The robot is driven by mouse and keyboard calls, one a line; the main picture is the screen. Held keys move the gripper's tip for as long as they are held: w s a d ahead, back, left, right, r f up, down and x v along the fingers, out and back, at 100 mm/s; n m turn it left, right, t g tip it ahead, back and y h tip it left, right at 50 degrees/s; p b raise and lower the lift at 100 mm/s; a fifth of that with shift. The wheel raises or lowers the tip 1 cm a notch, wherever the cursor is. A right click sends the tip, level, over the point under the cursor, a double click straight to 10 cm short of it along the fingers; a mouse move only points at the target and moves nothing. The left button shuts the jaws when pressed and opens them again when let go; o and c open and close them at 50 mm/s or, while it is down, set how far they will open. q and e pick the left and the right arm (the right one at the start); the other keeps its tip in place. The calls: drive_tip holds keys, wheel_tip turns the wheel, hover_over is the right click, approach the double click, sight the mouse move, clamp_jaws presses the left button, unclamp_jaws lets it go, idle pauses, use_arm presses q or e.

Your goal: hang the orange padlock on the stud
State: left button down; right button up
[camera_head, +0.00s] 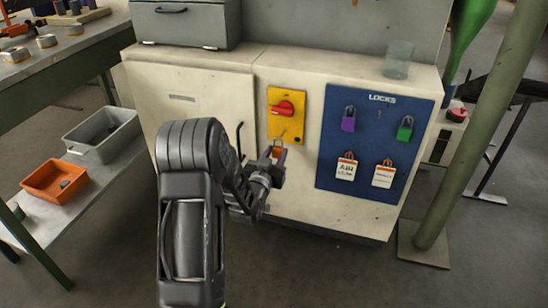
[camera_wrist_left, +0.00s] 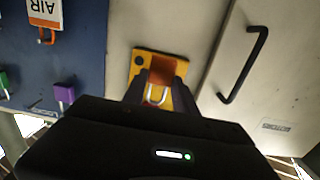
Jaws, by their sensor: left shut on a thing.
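The orange padlock (camera_head: 276,154) is between the fingers of my left gripper (camera_head: 273,157), just below the yellow switch plate. In the left wrist view, the padlock (camera_wrist_left: 161,70) shows its orange body and pale shackle (camera_wrist_left: 156,96), with my fingers shut on its sides and the yellow plate (camera_wrist_left: 138,67) behind. A small bare stud (camera_head: 379,114) seems to stick out of the blue LOCKS board (camera_head: 343,101), between the purple padlock (camera_head: 348,124) and the green padlock (camera_head: 404,134). The held padlock is left of that board. My right gripper is not in view.
The yellow plate carries a red rotary switch (camera_head: 283,108). Two tags (camera_head: 345,172) (camera_head: 383,177) hang low on the board. A black door handle (camera_head: 240,140) is beside my gripper. A glass (camera_head: 397,60) stands on the cabinet top, and a green post (camera_head: 478,130) rises at right.

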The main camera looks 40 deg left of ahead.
use_arm(q)
drive_tip(key=shift+x, duration=1.45)
drive_tip(key=shift+w+a, duration=0.15)
drive_tip(key=shift+w, duration=0.35)
drive_tip(key=shift+w+a+f+b, duration=0.1)
drive_tip(key=shift+w+f+b, duration=0.1)
drive_tip(key=shift+f+b, duration=0.2)
drive_tip(key=shift+w+a+f+b, duration=0.15)
drive_tip(key=shift+w+b, duration=0.25)
drive_tip(key=shift+b, duration=0.2)
drive_tip(key=c, duration=0.9)
unclamp_jaws()
